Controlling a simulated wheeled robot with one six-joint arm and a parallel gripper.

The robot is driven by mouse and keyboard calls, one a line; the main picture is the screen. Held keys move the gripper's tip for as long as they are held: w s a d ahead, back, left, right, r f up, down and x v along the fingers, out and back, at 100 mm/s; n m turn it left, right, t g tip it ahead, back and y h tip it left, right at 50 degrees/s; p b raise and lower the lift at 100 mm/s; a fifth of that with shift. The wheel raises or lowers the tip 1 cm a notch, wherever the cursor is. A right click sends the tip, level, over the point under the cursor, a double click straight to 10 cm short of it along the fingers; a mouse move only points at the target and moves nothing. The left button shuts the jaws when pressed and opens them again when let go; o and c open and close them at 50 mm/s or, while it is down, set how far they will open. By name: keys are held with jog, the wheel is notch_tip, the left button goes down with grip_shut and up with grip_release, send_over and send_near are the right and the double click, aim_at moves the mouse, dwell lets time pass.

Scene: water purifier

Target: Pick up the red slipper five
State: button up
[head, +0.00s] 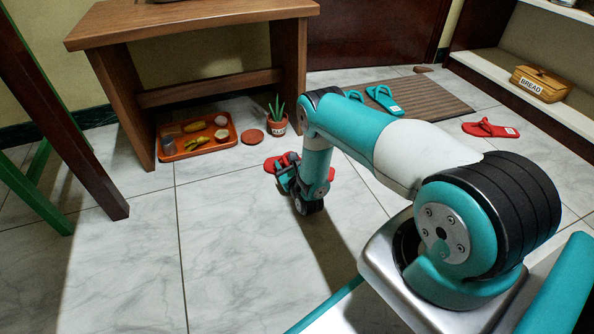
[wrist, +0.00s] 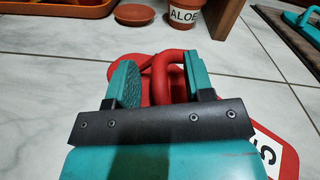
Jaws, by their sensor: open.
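A red slipper (head: 272,162) lies on the tiled floor, partly hidden under my gripper (head: 286,172). In the wrist view the red slipper (wrist: 288,158) shows a white label at the lower right with part of a digit that looks like 5. My gripper (wrist: 160,78) is open, its two teal fingers on either side of the red strap. I cannot tell whether they touch it. My gripper body hides much of the sole. Another red slipper (head: 490,128) with a white label lies farther off at the right.
A teal slipper pair (head: 384,100) rests on a brown striped mat (head: 432,98). A potted aloe (head: 277,122), a round terracotta saucer (head: 252,136) and an orange tray (head: 163,152) with food stand by a wooden table (head: 190,22). A bread box (head: 540,84) sits on a shelf. The front left floor is clear.

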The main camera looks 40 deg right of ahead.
jog(key=shift+c, duration=0.5)
grip_shut()
